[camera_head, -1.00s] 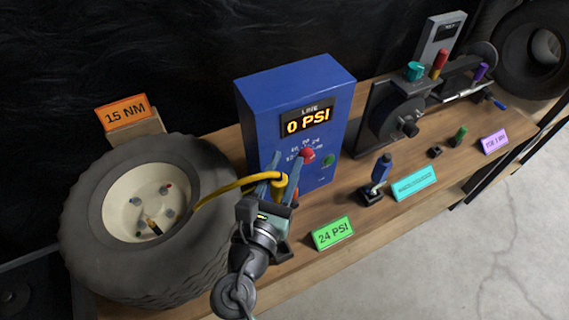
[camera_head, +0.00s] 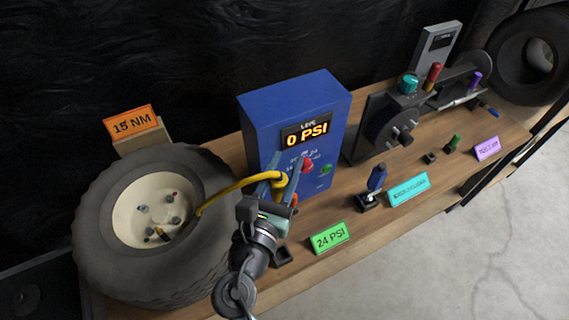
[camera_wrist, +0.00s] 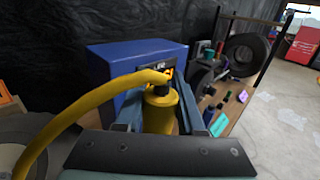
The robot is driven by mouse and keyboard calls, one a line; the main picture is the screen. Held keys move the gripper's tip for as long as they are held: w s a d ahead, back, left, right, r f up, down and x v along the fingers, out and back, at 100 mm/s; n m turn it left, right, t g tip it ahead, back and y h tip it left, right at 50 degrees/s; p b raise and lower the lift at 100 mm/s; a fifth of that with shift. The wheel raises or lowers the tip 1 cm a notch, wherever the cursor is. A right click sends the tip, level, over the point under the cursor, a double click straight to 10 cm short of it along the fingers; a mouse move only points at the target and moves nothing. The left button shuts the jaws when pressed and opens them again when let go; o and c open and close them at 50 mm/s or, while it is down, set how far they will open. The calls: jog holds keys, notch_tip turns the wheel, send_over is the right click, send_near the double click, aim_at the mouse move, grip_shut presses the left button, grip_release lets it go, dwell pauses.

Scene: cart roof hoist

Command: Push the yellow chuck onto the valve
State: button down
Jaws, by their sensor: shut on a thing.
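The yellow chuck (camera_wrist: 160,112) sits between the fingers of my gripper (camera_head: 277,187), which is shut on it. A yellow hose (camera_head: 235,186) bends from the chuck down to the left, toward the wheel. In the wrist view the hose (camera_wrist: 75,112) arcs off to the left. The tyre and wheel (camera_head: 150,225) lie on the bench at the left, with several studs in the pale hub. A small dark and yellow piece (camera_head: 160,234) shows in the hub; I cannot tell whether it is the valve. My gripper is to the right of the wheel, in front of the blue box.
The blue box (camera_head: 295,110) reads 0 PSI, close behind my gripper. A green 24 PSI sign (camera_head: 328,238) stands at the bench front. An orange 15 NM sign (camera_head: 131,123) stands behind the wheel. A blue-handled tool (camera_head: 377,178) and a hand-cranked machine (camera_head: 392,125) stand farther right.

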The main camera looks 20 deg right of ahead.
jog(key=shift+f+b, duration=0.45)
jog(key=shift+f, duration=0.45)
jog(key=w+a+b, duration=0.2)
jog(key=w+a, duration=0.3)
jog(key=a, duration=0.8)
jog(key=w+a+b, duration=0.2)
jog(key=w+a, duration=0.3)
jog(key=a, duration=0.8)
jog(key=shift+w, duration=0.4)
notch_tip(320, 180, down, 6)
jog(key=b, duration=0.3)
jog(key=shift+f+b, duration=0.2)
jog(key=shift+b, duration=0.2)
